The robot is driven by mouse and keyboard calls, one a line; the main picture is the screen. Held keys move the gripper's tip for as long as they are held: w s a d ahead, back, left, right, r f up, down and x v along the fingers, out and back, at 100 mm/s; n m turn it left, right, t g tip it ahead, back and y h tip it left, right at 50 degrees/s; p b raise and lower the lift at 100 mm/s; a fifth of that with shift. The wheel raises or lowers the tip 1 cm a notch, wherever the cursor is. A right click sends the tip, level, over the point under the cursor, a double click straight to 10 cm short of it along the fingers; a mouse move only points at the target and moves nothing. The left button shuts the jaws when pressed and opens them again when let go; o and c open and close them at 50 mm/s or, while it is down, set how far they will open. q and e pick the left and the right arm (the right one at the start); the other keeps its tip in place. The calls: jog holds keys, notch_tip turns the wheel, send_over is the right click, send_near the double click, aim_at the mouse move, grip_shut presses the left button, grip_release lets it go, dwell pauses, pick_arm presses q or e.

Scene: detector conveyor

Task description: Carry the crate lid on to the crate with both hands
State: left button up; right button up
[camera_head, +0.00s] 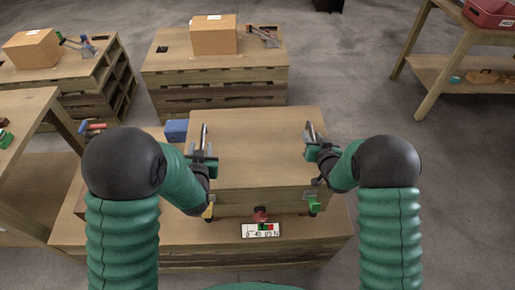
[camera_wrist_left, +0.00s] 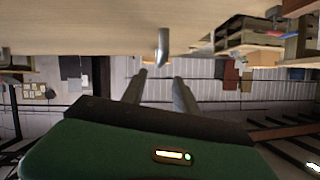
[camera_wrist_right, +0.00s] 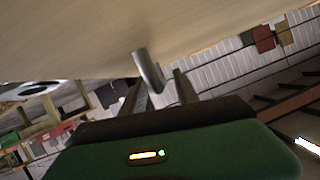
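The crate lid (camera_head: 258,150) is a flat, pale wooden board in the middle of the head view. It lies level over the crate (camera_head: 240,202), whose front face shows below its near edge; I cannot tell whether they touch. A metal bar handle (camera_head: 204,133) stands at its left side and another handle (camera_head: 310,130) at its right. My left gripper (camera_wrist_left: 160,76) is open, with the left handle just beyond its fingertips. My right gripper (camera_wrist_right: 160,78) is open, with the right handle between its fingertips, close to one finger.
The crate is on a low wooden platform (camera_head: 190,238) with a label plate (camera_head: 262,230). A blue box (camera_head: 176,131) is left of the lid. Behind stand pallets with cardboard boxes (camera_head: 213,37). A bench with a red bin (camera_head: 488,14) is at far right. The right floor is clear.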

jog(key=v, duration=1.2)
jog(key=shift+f, duration=0.1)
